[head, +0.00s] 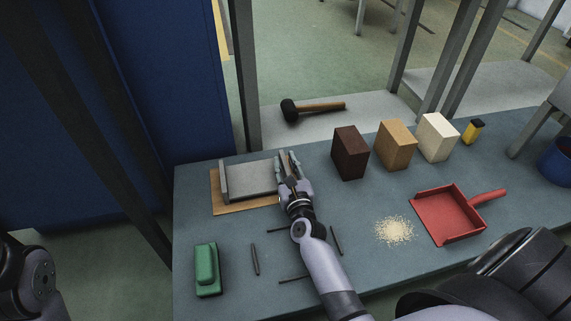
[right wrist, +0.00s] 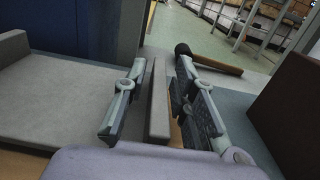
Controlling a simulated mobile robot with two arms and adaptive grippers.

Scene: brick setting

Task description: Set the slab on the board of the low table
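The grey slab (head: 250,179), with a raised lip at each end, lies flat over the wooden board (head: 240,205) at the left of the low table (head: 330,265). The board's front and left edges show past it. My right gripper (head: 288,161) is at the slab's right end. In the right wrist view the slab (right wrist: 60,95) fills the left side, and its right lip stands between the two fingers (right wrist: 158,105). The fingers are apart, with a gap visible on the right side of the lip; contact on the left side is unclear. My left gripper is out of view.
Dark brown (head: 350,152), tan (head: 396,145) and cream (head: 437,137) blocks stand to the right. A red dustpan (head: 447,214), a pale crumb pile (head: 394,229), a green block-like tool (head: 207,268) and thin dark rods lie in front. A mallet (head: 312,107) lies behind the table.

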